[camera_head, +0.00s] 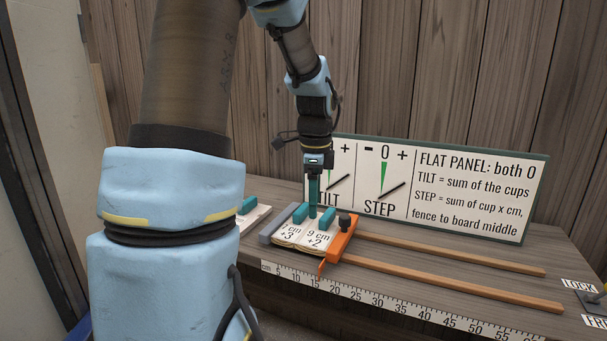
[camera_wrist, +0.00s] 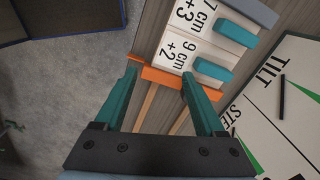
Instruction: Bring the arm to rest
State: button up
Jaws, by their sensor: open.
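My gripper (camera_head: 313,212) hangs from the arm, pointing down over the boards on the bench. In the wrist view its two teal fingers (camera_wrist: 159,78) stand wide apart with nothing held between them. Two white boards, marked "7 cm +3" (camera_head: 287,236) and "9 cm +2" (camera_head: 318,239), lie side by side, each with a teal handle. They sit between a grey block (camera_head: 281,223) and an orange fence (camera_head: 339,243). In the wrist view the orange fence (camera_wrist: 160,77) lies beyond the fingertips; I cannot tell how far below.
A gauge panel (camera_head: 465,185) with TILT and STEP needles stands at the back. Two wooden rails (camera_head: 450,280) run right from the fence, above a ruler strip (camera_head: 400,308). A LOCK/FREE lever (camera_head: 603,288) is at the right edge. Another white board (camera_head: 254,217) is partly hidden by my arm.

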jog(key=s+a+f+n, duration=0.2)
jog(key=s+a+n, duration=0.3)
jog(key=n, duration=0.4)
jog(key=s+a+f+n+t, duration=0.1)
jog(key=s+a+f+n, duration=0.1)
jog(key=s+a+n, duration=0.3)
jog(key=s+n, duration=0.3)
jog(key=n, duration=0.1)
jog(key=shift+f+n, duration=0.2)
jog(key=shift+n, duration=0.2)
dwell(0.7)
